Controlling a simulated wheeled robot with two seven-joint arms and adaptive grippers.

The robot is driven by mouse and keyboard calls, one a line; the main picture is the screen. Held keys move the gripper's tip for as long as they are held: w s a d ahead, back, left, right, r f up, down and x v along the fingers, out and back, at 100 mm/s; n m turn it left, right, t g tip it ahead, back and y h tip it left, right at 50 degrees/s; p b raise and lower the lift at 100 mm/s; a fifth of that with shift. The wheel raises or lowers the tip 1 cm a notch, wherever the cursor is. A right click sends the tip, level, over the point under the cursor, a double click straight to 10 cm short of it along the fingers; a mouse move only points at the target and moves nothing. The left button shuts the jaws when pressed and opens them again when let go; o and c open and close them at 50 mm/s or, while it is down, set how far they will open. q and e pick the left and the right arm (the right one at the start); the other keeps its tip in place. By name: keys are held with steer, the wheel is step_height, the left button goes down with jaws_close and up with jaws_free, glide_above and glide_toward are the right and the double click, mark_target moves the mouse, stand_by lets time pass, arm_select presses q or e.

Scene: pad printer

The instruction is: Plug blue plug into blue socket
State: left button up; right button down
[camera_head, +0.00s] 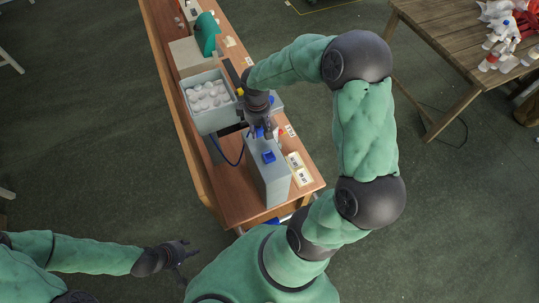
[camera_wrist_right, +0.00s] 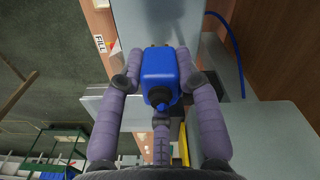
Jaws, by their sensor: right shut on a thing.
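The blue plug (camera_wrist_right: 159,78) sits between the fingers of my right gripper (camera_wrist_right: 158,72) in the right wrist view. The gripper is shut on it, and the plug's pronged end points away from the wrist. In the head view my right gripper (camera_head: 262,131) is above the far end of a grey box, with a bit of blue showing at its fingers. The blue socket (camera_head: 269,157) is on top of that box, nearer to me than the gripper and apart from it. The wrist view does not show the socket. My left gripper (camera_head: 181,254) is empty, fingers spread, off the table at lower left.
The grey box (camera_head: 270,182) stands on the wooden table (camera_head: 240,206). A blue cable (camera_head: 229,161) loops on its left. A grey bin (camera_head: 213,119) with white round pieces stands behind left. Labels (camera_head: 300,175) lie along the right edge. A second table (camera_head: 462,52) is at upper right.

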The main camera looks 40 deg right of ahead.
steer(key=shift+r+p, duration=1.6)
steer(key=shift+r, duration=0.9)
arm_select(q)
step_height(320, 180, up, 3)
steer(key=shift+r, duration=0.2)
